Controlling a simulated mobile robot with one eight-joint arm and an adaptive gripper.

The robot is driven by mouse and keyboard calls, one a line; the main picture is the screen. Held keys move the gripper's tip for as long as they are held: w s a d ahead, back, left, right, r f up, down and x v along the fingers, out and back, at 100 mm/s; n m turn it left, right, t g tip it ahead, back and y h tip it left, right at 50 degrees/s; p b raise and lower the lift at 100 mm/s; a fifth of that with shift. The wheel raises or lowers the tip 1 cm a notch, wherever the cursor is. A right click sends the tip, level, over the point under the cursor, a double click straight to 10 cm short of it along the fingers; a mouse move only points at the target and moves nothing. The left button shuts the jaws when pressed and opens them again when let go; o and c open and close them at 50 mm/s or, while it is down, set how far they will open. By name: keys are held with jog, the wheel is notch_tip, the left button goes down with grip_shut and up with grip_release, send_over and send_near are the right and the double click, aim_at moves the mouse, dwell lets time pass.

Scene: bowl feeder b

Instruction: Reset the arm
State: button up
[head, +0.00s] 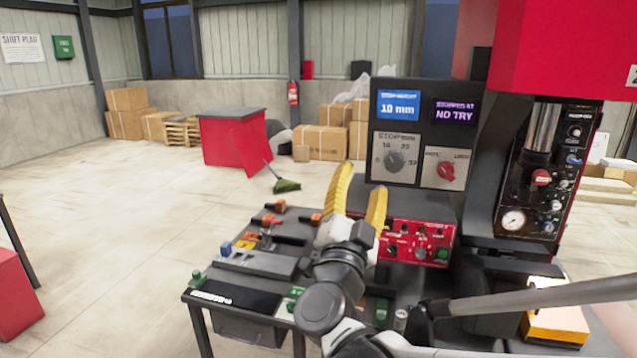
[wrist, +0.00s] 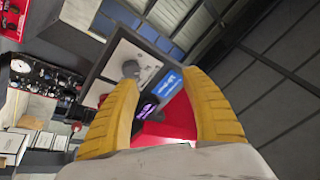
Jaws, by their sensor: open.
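My gripper (head: 358,200) has two yellow ribbed fingers, spread apart with nothing between them. It is raised over the dark workbench, pointing up, in front of the lower part of the machine's dial panel (head: 395,166). In the wrist view my gripper (wrist: 165,105) is also open and empty. Behind it there, tilted, are the panel's grey dial plate (wrist: 125,66) and blue display (wrist: 170,86). In the head view the blue display reads "10 mm" and the purple display (head: 454,113) reads "NO TRY". My arm hides part of the bench.
The dark bench (head: 238,300) holds several small orange and green-tipped parts. A red control box (head: 418,240) sits right of my gripper. The tall red and black machine (head: 560,50) fills the right side. Open floor (head: 100,220) lies to the left, with a red cabinet (head: 232,140) farther back.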

jog(key=s+a+f+n+g+y, duration=0.3)
jog(key=s+f+n+g+y, duration=0.3)
jog(key=f+n+y, duration=0.45)
jog(key=s+d+f+g+h, duration=0.1)
jog(key=s+d+f+g, duration=0.3)
jog(key=s+f, duration=0.3)
jog(key=s+d+f+n+g+h+b, duration=0.1)
jog(key=s+d+f+g+h, duration=0.1)
jog(key=s+d+f+g, duration=0.2)
jog(key=s+d+f, duration=0.3)
jog(key=s+f, duration=0.1)
jog(key=shift+s+d, duration=0.2)
jog(key=shift+s, duration=0.05)
jog(key=shift+o, duration=0.4)
jog(key=shift+n, duration=0.25)
